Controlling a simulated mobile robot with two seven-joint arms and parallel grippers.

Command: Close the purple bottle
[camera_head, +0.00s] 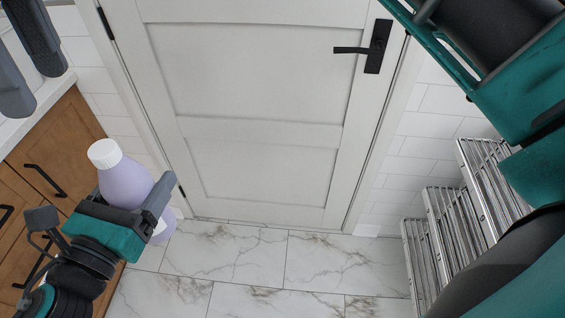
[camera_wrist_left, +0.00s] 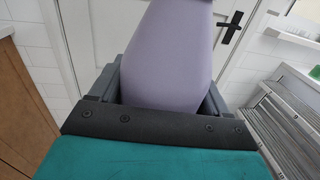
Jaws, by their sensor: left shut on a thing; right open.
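The purple bottle (camera_head: 125,183) is pale lavender and tilted in the head view, with its top toward the upper left. A ribbed white cap (camera_head: 104,152) sits on its top end; I cannot tell whether it is fully tightened. My left gripper (camera_head: 150,207) is shut around the bottle's body, below the shoulder. In the left wrist view the bottle (camera_wrist_left: 170,60) stands between both fingers, and its top is out of frame. My right gripper (camera_head: 36,88) shows as two dark, spread fingers at the upper left, open and empty, apart from the bottle and cap.
A wooden cabinet (camera_head: 62,150) with a white counter (camera_head: 45,95) stands at the left. A white door (camera_head: 250,110) with a black handle (camera_head: 376,48) is ahead. Metal racks (camera_head: 455,230) stand at the right. The marble floor (camera_head: 250,260) is clear in the middle.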

